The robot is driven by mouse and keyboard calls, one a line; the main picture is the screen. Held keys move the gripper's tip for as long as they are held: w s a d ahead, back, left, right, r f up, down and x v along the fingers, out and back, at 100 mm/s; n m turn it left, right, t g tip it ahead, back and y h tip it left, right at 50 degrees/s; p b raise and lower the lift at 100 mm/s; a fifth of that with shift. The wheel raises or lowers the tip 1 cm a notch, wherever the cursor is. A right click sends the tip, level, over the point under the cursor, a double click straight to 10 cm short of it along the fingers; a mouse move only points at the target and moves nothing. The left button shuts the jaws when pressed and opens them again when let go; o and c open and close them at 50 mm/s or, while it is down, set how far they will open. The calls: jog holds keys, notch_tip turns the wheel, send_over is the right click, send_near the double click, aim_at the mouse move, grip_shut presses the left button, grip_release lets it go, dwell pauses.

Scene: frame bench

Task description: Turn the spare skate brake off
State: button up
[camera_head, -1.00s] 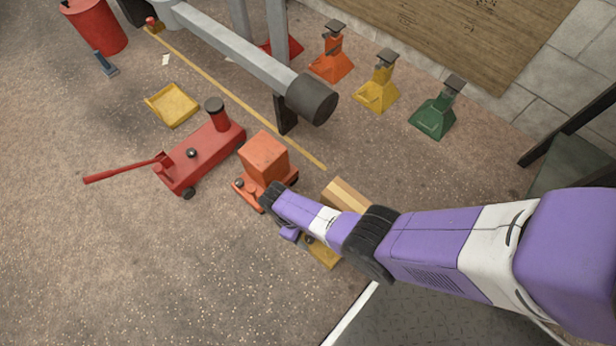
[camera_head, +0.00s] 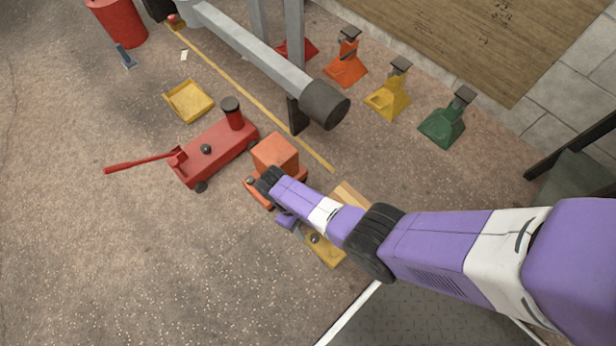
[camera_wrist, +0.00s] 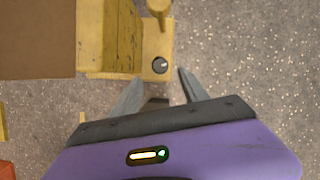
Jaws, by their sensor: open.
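A yellow skate (camera_head: 329,252) with a wooden block on top sits on the floor, partly hidden behind my arm in the head view. It shows in the wrist view as a yellow plate (camera_wrist: 152,45). On it is a small round dark knob (camera_wrist: 160,65) with a pale mark, which looks like the brake; the mark's setting is hard to read. My gripper (camera_wrist: 159,78) is open and empty, its fingertips just short of the knob and either side of it. In the head view the gripper (camera_head: 295,227) is small beside the skate. Whether a finger touches anything cannot be told.
An orange skate with a box (camera_head: 275,152) stands close by, left of my arm. A red floor jack (camera_head: 215,152) with a long handle is further left. Yellow (camera_head: 388,98) and green (camera_head: 443,125) stands are behind. Floor at the lower left is clear.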

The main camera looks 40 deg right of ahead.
aim_at(315, 238)
jog(key=s+a+f+n+t+h+b, duration=0.2)
jog(key=s+a+f+n+b, duration=0.2)
jog(key=s+n, duration=0.35)
jog(key=w+d+r+n+t+h, duration=0.15)
jog(key=w+r+n, duration=0.25)
jog(key=n, duration=0.4)
jog(key=shift+t, duration=0.45)
jog(key=b+x, duration=0.5)
jog(key=x, duration=0.2)
jog(key=shift+f, duration=0.4)
jog(key=shift+c, duration=0.2)
jog(key=c, duration=1.1)
jog(key=shift+r, duration=0.1)
